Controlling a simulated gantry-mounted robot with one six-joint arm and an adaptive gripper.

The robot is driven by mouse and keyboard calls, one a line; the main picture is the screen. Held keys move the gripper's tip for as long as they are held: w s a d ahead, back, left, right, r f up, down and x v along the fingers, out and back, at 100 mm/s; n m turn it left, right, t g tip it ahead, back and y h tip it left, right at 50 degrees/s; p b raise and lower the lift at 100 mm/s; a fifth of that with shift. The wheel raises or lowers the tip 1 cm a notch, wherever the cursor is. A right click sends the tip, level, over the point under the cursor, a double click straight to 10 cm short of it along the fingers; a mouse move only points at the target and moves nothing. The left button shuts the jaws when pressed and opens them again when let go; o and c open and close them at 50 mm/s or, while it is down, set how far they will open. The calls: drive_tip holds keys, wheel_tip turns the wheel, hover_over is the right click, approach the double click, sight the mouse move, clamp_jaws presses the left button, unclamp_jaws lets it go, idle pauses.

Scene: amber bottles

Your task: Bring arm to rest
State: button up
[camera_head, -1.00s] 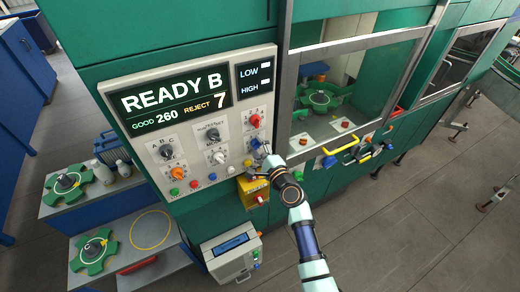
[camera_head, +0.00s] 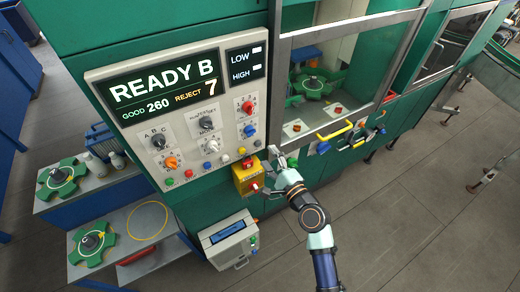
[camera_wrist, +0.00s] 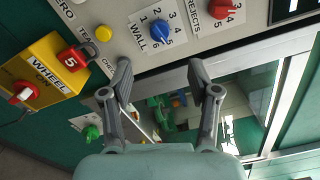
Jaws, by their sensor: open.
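My gripper (camera_head: 265,170) is open and empty in front of the machine, near the lower right corner of the control panel (camera_head: 135,135). It also shows in the wrist view (camera_wrist: 160,68), with its two fingers spread apart and nothing between them. The blue WALL knob (camera_wrist: 160,33) lies beyond the fingertips and is not touched. The yellow WHEEL box (camera_wrist: 35,75), with a red knob and a red padlock marked 5, is to the left of the fingers. My arm reaches up from the bottom of the head view.
The panel display (camera_head: 165,88) reads READY B, GOOD 260, REJECT 7. A yellow handle (camera_head: 335,131) sits below the machine window. A grey box (camera_head: 229,240) is low on the machine. Shelves with green star wheels (camera_head: 62,176) stand at left. Open floor lies at right.

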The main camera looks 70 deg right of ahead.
idle(0.3)
drive_tip(key=w+a+r+n+y, duration=0.25)
drive_tip(key=w+a+n, duration=0.2)
drive_tip(key=a, duration=0.35)
drive_tip(key=w+a+r+n+t+y+p, duration=0.1)
drive_tip(key=w+a+r+n+y, duration=0.2)
drive_tip(key=a+n, duration=0.35)
drive_tip(key=w+a+r+n+y, duration=0.1)
drive_tip(key=w+a+n+y, duration=0.3)
drive_tip(key=a, duration=0.4)
drive_tip(key=s+a+r+n+g+p, duration=0.1)
drive_tip(key=s+a+r+n, duration=0.1)
drive_tip(key=a+n, duration=0.5)
drive_tip(key=s+a+r+n+g+y, duration=0.1)
drive_tip(key=a+r+n, duration=0.3)
drive_tip(key=a, duration=1.1)
drive_tip(key=n, duration=0.3)
drive_tip(key=shift+s+r+g+p, duration=0.2)
drive_tip(key=shift+s+g+p, duration=0.15)
drive_tip(key=shift+s+g, duration=0.05)
